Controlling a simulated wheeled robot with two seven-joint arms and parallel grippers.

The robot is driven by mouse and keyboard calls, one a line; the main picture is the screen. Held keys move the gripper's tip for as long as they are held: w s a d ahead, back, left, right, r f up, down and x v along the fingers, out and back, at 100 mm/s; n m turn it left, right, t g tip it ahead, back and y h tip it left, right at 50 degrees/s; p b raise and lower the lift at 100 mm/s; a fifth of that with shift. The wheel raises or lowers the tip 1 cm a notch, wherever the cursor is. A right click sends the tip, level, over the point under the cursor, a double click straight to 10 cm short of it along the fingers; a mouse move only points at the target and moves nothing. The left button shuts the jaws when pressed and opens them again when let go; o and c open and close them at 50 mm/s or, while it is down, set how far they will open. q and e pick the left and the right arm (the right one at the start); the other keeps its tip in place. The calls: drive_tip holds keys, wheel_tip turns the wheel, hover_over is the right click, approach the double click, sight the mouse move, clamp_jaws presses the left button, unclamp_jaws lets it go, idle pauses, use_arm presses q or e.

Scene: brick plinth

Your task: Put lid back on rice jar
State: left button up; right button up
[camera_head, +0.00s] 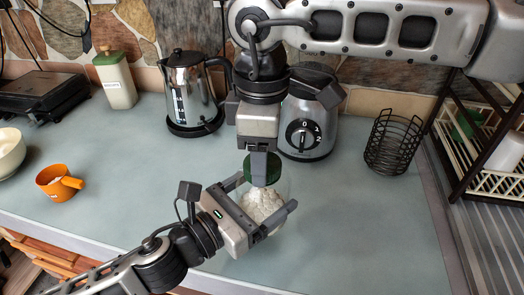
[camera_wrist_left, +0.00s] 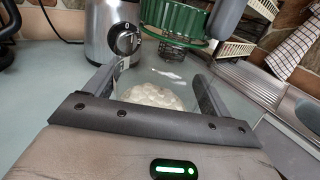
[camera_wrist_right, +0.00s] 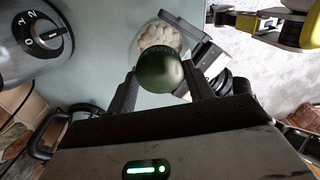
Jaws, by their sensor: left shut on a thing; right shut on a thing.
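A clear glass jar with white rice (camera_head: 262,203) stands on the counter at the middle of the head view; its rice also shows in the left wrist view (camera_wrist_left: 152,98). My left gripper (camera_head: 266,222) is shut on the jar, with a finger on each side of it. My right gripper (camera_head: 262,170) is shut on the dark green lid (camera_head: 260,169) from above. The lid shows as a ribbed green cap in the left wrist view (camera_wrist_left: 176,20) and a rounded dark green top in the right wrist view (camera_wrist_right: 160,71). It is held above the jar's mouth; the exact gap is unclear.
A blender base (camera_head: 306,125) stands just behind the jar, with a kettle (camera_head: 191,92) to its left. A black wire basket (camera_head: 392,143) and a dish rack (camera_head: 482,150) are at right. An orange cup (camera_head: 55,182) is at left. The counter right of the jar is clear.

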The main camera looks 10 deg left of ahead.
drive_tip(key=o, duration=0.9)
drive_tip(key=shift+o, duration=0.2)
drive_tip(key=shift+r, duration=2.3)
drive_tip(key=shift+n, duration=0.3)
drive_tip(key=shift+c, duration=0.4)
